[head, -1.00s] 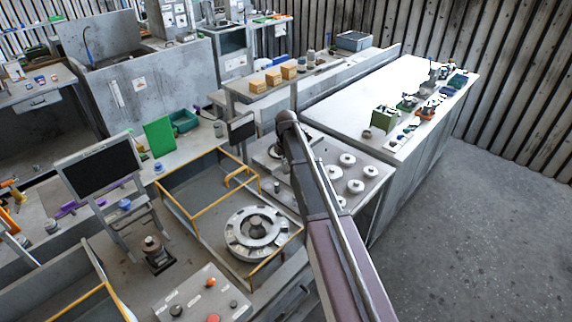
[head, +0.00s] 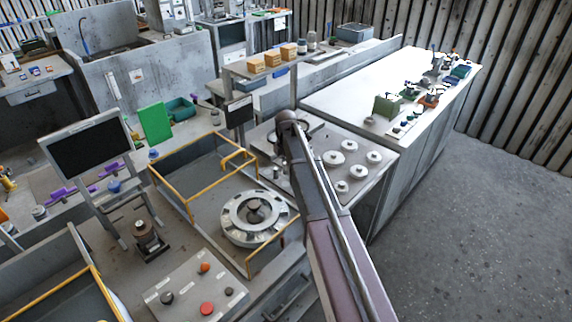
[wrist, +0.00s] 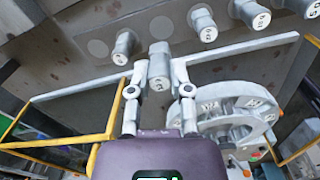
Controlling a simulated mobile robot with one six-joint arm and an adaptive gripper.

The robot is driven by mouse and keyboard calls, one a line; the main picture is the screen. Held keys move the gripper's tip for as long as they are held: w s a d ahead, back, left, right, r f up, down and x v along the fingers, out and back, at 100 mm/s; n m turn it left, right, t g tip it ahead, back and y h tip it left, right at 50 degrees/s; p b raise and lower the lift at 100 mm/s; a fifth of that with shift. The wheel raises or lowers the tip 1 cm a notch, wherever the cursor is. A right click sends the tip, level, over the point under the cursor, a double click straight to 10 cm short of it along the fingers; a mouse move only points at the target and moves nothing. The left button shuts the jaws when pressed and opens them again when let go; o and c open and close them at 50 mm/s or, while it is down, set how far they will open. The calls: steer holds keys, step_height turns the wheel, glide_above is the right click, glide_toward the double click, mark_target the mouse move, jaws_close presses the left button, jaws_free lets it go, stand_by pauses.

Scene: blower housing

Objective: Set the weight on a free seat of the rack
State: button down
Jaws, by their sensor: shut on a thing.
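My gripper (wrist: 158,78) is shut on a grey cylindrical weight (wrist: 159,62) with a marked end, seen between the fingertips in the wrist view. The rack (wrist: 72,20) is a grey-brown plate across the top of that view. Several similar weights stand on it, one left of the held weight (wrist: 124,46) and others to the right (wrist: 203,24). Two bare round seats show, one at left (wrist: 97,47) and one just beyond the held weight (wrist: 160,27). I cannot tell the held weight's height above the rack. In the head view my arm hides the gripper; weights (head: 337,157) show beside it.
A round slotted ring machine (head: 253,217) stands in front of the rack, with yellow rails (head: 180,200) around its bay. A small dark screen (head: 239,111) stands left of the rack. A white bench (head: 340,95) with small parts is behind. Open floor lies right.

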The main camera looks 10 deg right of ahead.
mark_target(286, 173)
steer(key=shift+f+b, duration=1.25)
steer(key=shift+f, duration=0.35)
steer(key=shift+f+b, duration=1.2)
stand_by(1.1)
steer(key=shift+c, duration=2.4)
jaws_free()
steer(key=shift+r, duration=0.25)
steer(key=shift+r+p, duration=1.05)
steer(key=shift+p, duration=0.2)
steer(key=shift+r+p, duration=2.55)
